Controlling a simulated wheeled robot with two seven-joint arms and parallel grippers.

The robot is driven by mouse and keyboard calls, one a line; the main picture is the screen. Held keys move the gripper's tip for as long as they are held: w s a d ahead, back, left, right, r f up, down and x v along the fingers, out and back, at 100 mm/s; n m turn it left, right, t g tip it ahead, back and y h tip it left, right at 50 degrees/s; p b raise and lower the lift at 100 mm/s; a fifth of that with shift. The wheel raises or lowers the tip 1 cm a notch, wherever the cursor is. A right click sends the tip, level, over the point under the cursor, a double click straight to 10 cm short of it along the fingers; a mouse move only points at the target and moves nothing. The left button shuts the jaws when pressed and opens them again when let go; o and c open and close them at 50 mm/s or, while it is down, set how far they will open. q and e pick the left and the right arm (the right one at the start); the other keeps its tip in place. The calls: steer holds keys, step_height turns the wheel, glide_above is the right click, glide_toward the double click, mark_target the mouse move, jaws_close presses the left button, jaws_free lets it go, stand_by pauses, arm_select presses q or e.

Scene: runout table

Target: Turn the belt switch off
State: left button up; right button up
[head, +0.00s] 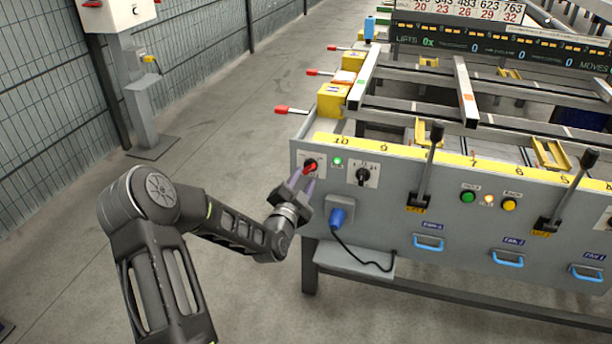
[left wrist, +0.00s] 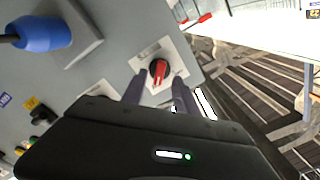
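The belt switch appears to be the red rotary switch (head: 310,168) on a pale plate at the left end of the grey panel. It also shows in the left wrist view (left wrist: 158,71), with its red handle on a dark round base. My left gripper (head: 303,187) is just in front of the switch and slightly below it in the head view. In the left wrist view its two fingers (left wrist: 159,82) are apart, with the switch just beyond the gap between their tips. Nothing is held, and I cannot tell whether they touch the switch. My right gripper is out of view.
A green lamp (head: 337,161) and a black selector knob (head: 363,176) are right of the switch. A blue plug (head: 338,218) with a cable juts out below. Black levers (head: 427,165) stand farther right. Open floor (head: 220,100) lies left of the table.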

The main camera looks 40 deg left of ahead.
mark_target(310, 168)
arm_select(q)
steer(key=shift+x, duration=1.4)
steer(key=shift+c, duration=0.4)
jaws_close()
